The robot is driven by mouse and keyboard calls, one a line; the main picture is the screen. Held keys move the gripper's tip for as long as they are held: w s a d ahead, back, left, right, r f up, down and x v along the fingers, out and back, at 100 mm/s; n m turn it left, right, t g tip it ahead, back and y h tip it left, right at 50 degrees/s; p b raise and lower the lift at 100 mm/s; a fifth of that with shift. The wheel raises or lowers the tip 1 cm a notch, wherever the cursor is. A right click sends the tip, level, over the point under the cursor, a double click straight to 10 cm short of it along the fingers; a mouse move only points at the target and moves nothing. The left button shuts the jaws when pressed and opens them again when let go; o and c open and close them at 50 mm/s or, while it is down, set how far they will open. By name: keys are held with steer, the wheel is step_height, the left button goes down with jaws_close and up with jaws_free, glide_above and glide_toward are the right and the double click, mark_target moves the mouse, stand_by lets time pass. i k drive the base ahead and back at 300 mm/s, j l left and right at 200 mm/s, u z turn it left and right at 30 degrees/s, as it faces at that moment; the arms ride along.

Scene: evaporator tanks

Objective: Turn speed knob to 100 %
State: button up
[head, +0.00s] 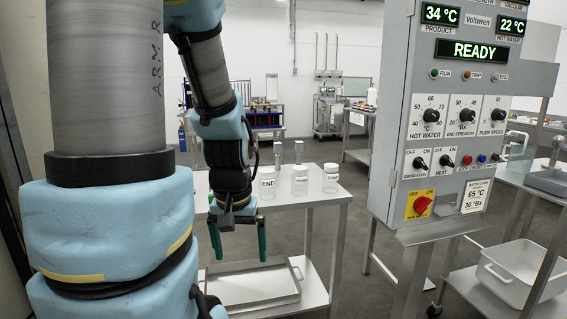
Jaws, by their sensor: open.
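The pump speed knob (497,115) is a black dial at the right of the knob row on the grey control panel (398,130). The hot water knob (431,115) and the end strength knob (466,115) sit left of the speed knob.
The panel also has a READY display (481,51), small switches and a red rotary switch (422,205) on yellow. A steel table (325,198) with several jars stands behind my gripper, with a tray (250,284) below. A white bin (515,270) is at lower right. Floor shows between table and panel.

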mark_target(497, 115)
steer(key=z, duration=0.95)
